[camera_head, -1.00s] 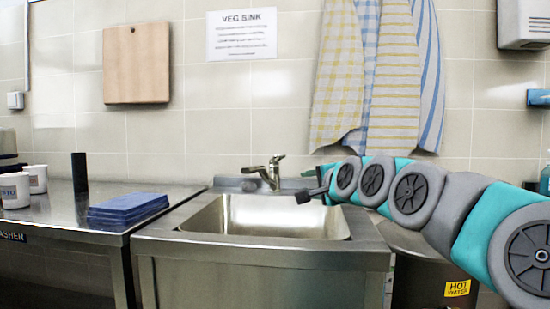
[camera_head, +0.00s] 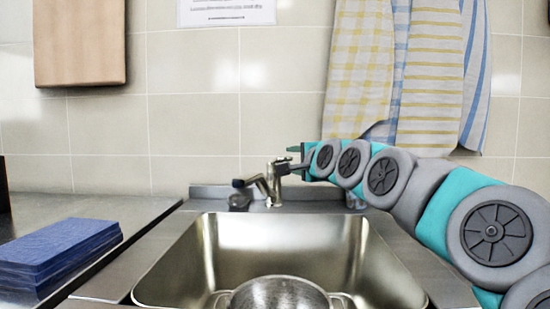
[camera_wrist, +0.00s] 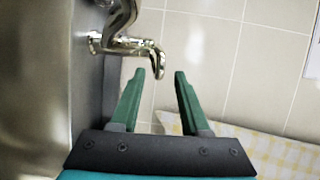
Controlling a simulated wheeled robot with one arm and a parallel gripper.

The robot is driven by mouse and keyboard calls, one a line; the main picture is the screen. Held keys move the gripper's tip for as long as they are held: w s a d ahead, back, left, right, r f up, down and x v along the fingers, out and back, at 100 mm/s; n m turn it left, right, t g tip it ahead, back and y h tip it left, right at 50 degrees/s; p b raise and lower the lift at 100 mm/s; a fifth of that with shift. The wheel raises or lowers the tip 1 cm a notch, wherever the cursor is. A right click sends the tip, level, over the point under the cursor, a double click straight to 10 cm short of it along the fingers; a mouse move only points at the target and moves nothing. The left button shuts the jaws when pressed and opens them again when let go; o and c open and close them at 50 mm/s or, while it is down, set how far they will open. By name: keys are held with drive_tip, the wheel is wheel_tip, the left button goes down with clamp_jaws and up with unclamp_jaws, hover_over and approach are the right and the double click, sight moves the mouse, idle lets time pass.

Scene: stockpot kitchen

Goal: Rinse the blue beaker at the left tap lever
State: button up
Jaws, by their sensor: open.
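The metal tap (camera_head: 272,186) stands at the back edge of the sink (camera_head: 350,235), with its dark-tipped spout pointing left. My gripper (camera_head: 294,158) is beside the top of the tap, on its right. In the wrist view, my gripper (camera_wrist: 169,76) has its two green fingers apart with nothing held between them. The curved metal end of the tap (camera_wrist: 157,60) shows just ahead of the fingertips, near the gap. I cannot tell whether they touch. No blue beaker shows in these views.
A metal pot (camera_head: 278,296) with side handles is in the sink, cut off by the frame's bottom. A blue stack of folded cloths (camera_head: 60,252) lies on the left counter. Striped towels (camera_head: 405,80) hang on the wall behind my arm.

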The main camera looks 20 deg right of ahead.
sight(286, 159)
drive_tip(key=shift+w+f+p, duration=0.15)
drive_tip(key=shift+w+p, duration=0.05)
drive_tip(key=shift+w, duration=1.65)
drive_tip(key=shift+w+f+p, duration=0.15)
drive_tip(key=shift+w, duration=1.7)
clamp_jaws()
